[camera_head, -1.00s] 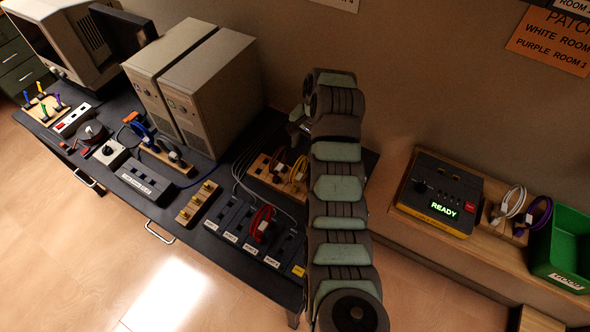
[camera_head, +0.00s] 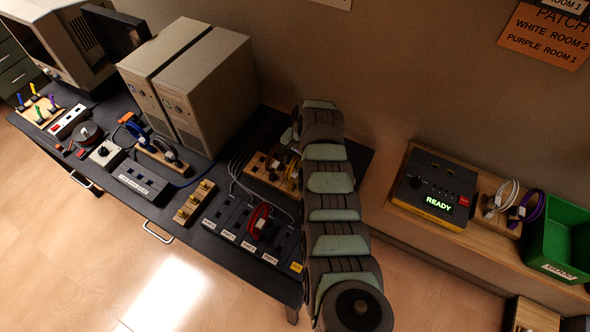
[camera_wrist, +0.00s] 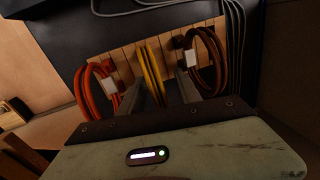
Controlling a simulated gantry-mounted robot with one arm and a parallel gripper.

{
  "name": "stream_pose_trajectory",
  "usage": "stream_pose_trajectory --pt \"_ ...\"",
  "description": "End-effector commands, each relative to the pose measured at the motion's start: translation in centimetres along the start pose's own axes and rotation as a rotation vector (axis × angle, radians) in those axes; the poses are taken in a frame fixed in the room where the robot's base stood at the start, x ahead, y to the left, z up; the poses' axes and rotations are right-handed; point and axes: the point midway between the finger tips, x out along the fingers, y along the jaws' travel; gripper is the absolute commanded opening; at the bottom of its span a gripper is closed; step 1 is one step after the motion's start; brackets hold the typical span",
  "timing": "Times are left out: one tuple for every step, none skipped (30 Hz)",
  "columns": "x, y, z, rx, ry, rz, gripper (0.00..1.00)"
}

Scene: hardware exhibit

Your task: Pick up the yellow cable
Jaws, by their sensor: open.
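The yellow cable (camera_wrist: 152,73) is a coiled loop on a slotted wooden rack (camera_wrist: 127,60) in the wrist view, between an orange-red cable (camera_wrist: 84,92) on its left and a brown cable (camera_wrist: 215,65) on its right. My gripper (camera_wrist: 170,88) is open, its two fingers pointing at the rack around the yellow cable's lower part. I cannot tell whether they touch it. In the head view the yellow cable (camera_head: 293,169) shows only partly beside my arm, which hides my gripper there.
The orange and brown cables hang close on both sides, each with a white tag. Grey cables (camera_wrist: 236,50) run down the rack's right. A panel with a red cable (camera_head: 260,217) stands in front of the rack. A READY box (camera_head: 436,190) and green bin (camera_head: 560,240) are at right.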

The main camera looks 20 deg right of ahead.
Motion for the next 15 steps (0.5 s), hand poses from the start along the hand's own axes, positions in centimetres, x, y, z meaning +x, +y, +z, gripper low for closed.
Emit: stream_pose_trajectory --pt "0.25 0.07 0.04 0.0 -0.002 0.001 0.4" --pt "0.33 0.05 0.01 0.001 -0.001 0.001 0.4" --pt "0.38 0.03 -0.02 0.001 0.001 0.0 0.4" --pt "0.39 0.02 -0.04 0.001 0.002 -0.001 0.4" --pt "0.39 0.01 -0.04 0.001 0.002 -0.001 0.4" --pt "0.38 0.0 -0.04 0.001 0.002 -0.001 0.4" --pt "0.37 0.0 -0.05 0.001 0.002 -0.001 0.4" --pt "0.38 0.01 -0.04 0.001 0.002 -0.001 0.4" --pt "0.38 0.01 -0.03 0.001 0.002 -0.001 0.39" --pt "0.38 0.01 -0.04 0.001 0.002 -0.001 0.36" --pt "0.37 0.01 -0.04 0.001 0.002 -0.001 0.34" --pt "0.37 0.01 -0.04 0.001 0.002 -0.001 0.3" --pt "0.37 0.01 -0.04 0.001 0.002 -0.001 0.28" --pt "0.37 0.01 -0.04 0.001 0.001 -0.001 0.26" --pt "0.36 0.01 -0.04 0.001 0.002 -0.001 0.22"
